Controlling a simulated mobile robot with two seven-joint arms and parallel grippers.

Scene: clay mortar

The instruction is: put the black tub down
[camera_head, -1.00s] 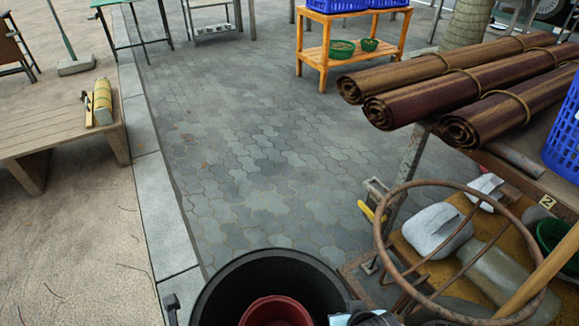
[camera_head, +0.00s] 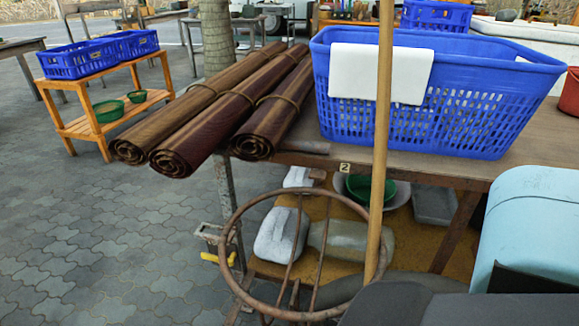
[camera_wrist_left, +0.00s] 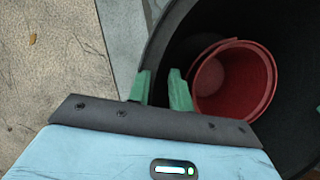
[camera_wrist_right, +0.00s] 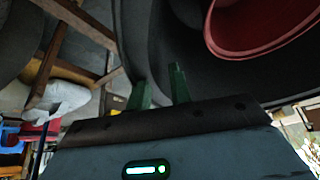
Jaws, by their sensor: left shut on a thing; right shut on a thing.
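The black tub (camera_wrist_left: 180,45) is in the left wrist view, with a red bucket (camera_wrist_left: 232,85) inside it. My left gripper (camera_wrist_left: 158,72) is shut on the tub's rim. In the right wrist view, the black tub (camera_wrist_right: 150,35) fills the upper middle, and the red bucket (camera_wrist_right: 265,25) shows inside. My right gripper (camera_wrist_right: 158,80) is shut on the rim there. The tub's underside and whatever is beneath it are hidden. The head view does not show the tub or either gripper's fingers.
A wooden table holds rolled mats (camera_head: 215,120) and a blue basket (camera_head: 430,100) with a white cloth. A round metal hoop (camera_head: 230,250) and a wooden pole (camera_head: 383,120) stand in front. Wrapped lumps (camera_head: 282,235) lie on a low shelf. Paving (camera_head: 100,240) at left is clear.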

